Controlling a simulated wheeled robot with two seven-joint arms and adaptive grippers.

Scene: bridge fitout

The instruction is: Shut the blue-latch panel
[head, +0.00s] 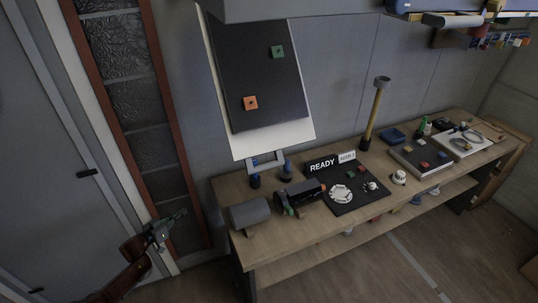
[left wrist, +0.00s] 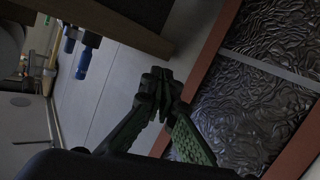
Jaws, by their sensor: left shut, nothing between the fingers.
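A tilted panel (head: 270,138) with a pale border and a dark face hangs at the upper middle of the head view, above the workbench. A green square and an orange square sit on its dark face. Below it, a grey bracket (head: 265,161) with blue grips (head: 255,181) stands at the bench's back edge; I cannot tell whether this is the blue latch. Blue cylinders (left wrist: 85,62) also show in the left wrist view. My left gripper (head: 183,213) is shut and empty, left of the bench and apart from the panel; its fingers (left wrist: 160,82) meet in the left wrist view. My right gripper is not seen.
The wooden workbench (head: 240,243) carries a grey roll (head: 250,213), a dark device (head: 300,192), a READY sign (head: 322,164) and a tall yellow post (head: 374,112). A red-framed textured strip (head: 127,45) stands behind my left gripper. A shelf overhangs at top right.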

